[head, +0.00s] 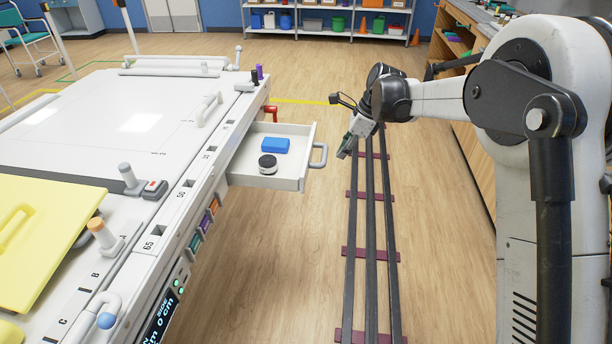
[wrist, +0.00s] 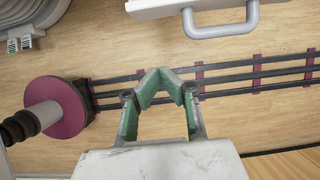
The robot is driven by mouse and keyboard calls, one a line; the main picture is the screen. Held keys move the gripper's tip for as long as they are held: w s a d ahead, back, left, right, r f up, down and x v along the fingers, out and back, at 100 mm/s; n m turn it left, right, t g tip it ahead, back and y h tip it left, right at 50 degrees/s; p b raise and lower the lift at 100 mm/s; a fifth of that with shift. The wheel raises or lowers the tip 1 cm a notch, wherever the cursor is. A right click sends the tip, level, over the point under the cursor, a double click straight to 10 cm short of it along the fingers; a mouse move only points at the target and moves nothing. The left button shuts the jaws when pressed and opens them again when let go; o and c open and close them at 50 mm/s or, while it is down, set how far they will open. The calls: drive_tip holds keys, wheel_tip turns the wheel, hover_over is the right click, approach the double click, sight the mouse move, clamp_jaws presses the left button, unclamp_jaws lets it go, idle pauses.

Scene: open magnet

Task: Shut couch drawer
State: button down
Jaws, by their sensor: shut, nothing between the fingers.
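The couch drawer (head: 306,160) is pulled out from the side of the white couch (head: 150,130). It has a grey bar handle (head: 320,155) on its front. A blue block (head: 275,145) and a round black-and-white item (head: 267,164) lie in it. My gripper (head: 345,152) is to the right of the drawer handle, apart from it, over the floor rails. In the wrist view my gripper (wrist: 158,76) has its green-padded fingers shut with nothing between them. The drawer handle (wrist: 225,28) shows at the top of that view, beyond the fingertips and to the right.
Dark floor rails (head: 371,220) with purple cross-pieces run along the aisle. A yellow pad (head: 55,225) lies on the couch's near end. A wooden counter (head: 462,45) stands at the right, and a shelf with bins (head: 330,20) at the back.

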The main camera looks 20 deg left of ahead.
drive_tip(key=s+a+f+b, duration=0.2)
drive_tip(key=a+f, duration=0.6)
drive_tip(key=f, duration=0.2)
drive_tip(key=shift+a+b, duration=0.2)
drive_tip(key=shift+b, duration=0.15)
drive_tip(key=shift+a, duration=0.1)
